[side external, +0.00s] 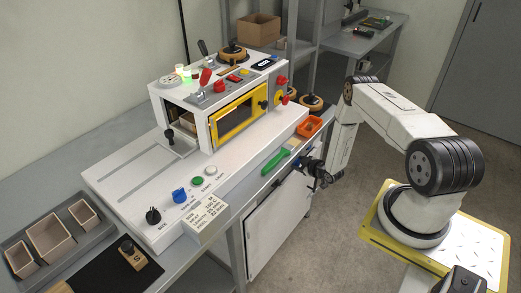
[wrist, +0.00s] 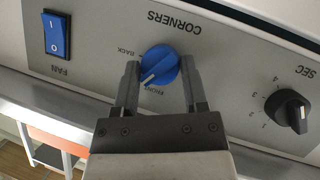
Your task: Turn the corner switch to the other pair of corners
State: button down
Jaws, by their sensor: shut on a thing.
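The corner switch is a round blue knob (wrist: 160,64) under the word CORNERS, which reads upside down in the wrist view. Its white pointer line slants to the lower left of the picture, toward the FRONT label; the BACK label is further up on the left. My gripper (wrist: 159,72) has one finger on each side of the knob and is shut on it. In the side view my gripper (side external: 314,177) is at the machine's near right side, low beside the bench edge. The panel with this knob cannot be made out there.
A blue FAN rocker (wrist: 57,35) and a black SEC dial (wrist: 289,110) flank the knob on the same grey panel.

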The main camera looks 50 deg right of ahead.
jog(key=m+y, duration=0.3)
jog(key=shift+d+m, duration=0.15)
jog(key=shift+m, duration=0.15)
jog(key=m+y, duration=0.3)
jog(key=shift+d, duration=0.1)
dwell(0.4)
jog(key=shift+y, duration=0.4)
jog(key=shift+c, duration=0.7)
grip_release()
jog(key=shift+s+d, duration=0.1)
jog(key=shift+d, duration=0.05)
